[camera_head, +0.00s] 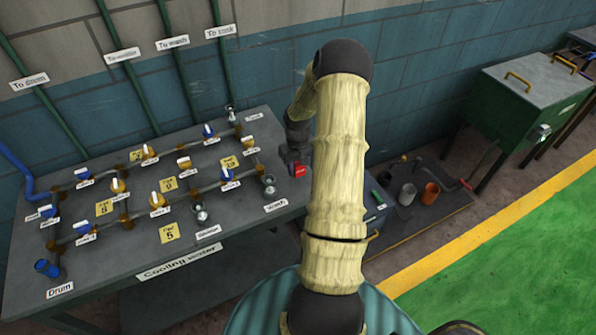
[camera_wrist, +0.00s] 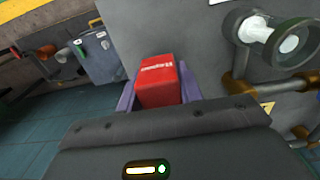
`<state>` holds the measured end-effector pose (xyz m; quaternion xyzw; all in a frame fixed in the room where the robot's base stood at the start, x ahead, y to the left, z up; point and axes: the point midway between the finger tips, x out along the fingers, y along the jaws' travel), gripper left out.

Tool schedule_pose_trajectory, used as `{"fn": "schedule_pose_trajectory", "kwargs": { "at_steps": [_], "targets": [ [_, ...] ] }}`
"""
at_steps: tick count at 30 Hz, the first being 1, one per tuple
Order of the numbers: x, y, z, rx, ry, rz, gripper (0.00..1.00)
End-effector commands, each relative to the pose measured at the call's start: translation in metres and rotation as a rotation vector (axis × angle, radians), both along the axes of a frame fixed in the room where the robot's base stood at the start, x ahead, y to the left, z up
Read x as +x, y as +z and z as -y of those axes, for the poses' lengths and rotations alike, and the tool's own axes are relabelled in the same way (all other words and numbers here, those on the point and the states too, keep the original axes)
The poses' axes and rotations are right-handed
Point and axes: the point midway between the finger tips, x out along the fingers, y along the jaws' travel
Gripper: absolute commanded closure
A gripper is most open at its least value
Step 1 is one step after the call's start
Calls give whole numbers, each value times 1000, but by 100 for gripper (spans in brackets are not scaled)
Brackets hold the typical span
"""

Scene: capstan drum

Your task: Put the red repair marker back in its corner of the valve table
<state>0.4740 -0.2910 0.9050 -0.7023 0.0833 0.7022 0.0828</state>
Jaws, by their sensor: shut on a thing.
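The red repair marker (camera_head: 298,170) is a small red block with white lettering on it. It also shows in the wrist view (camera_wrist: 158,82), held between the purple fingers of my gripper (camera_wrist: 160,95). My gripper (camera_head: 295,158) is shut on it. In the head view the marker is at the right end of the grey valve table (camera_head: 105,285), close to the table's right edge. I cannot tell whether it touches the tabletop. My arm hides part of the space just right of it.
Pipes with blue and yellow valves and several yellow tags cover the table. A silver funnel-like fitting (camera_head: 269,184) stands near the marker, with a white label (camera_head: 276,205) in front. A grey toolbox (camera_wrist: 102,52) and a green cabinet (camera_head: 525,100) stand to the table's right.

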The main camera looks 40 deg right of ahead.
Motion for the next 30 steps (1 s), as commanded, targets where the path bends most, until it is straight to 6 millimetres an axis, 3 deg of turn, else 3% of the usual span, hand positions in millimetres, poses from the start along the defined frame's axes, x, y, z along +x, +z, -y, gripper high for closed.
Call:
{"fn": "schedule_pose_trajectory", "kwargs": {
  "at_steps": [6, 17, 18, 21, 30],
  "targets": [
    [0, -26, 0, 1, 0, -1, 88],
    [0, -31, 0, 0, 0, 0, 88],
    [0, -30, 0, 0, 0, 0, 58],
    [0, -30, 0, 0, 0, 0, 42],
    [0, -28, 0, 0, 0, 0, 42]
  ]
}}
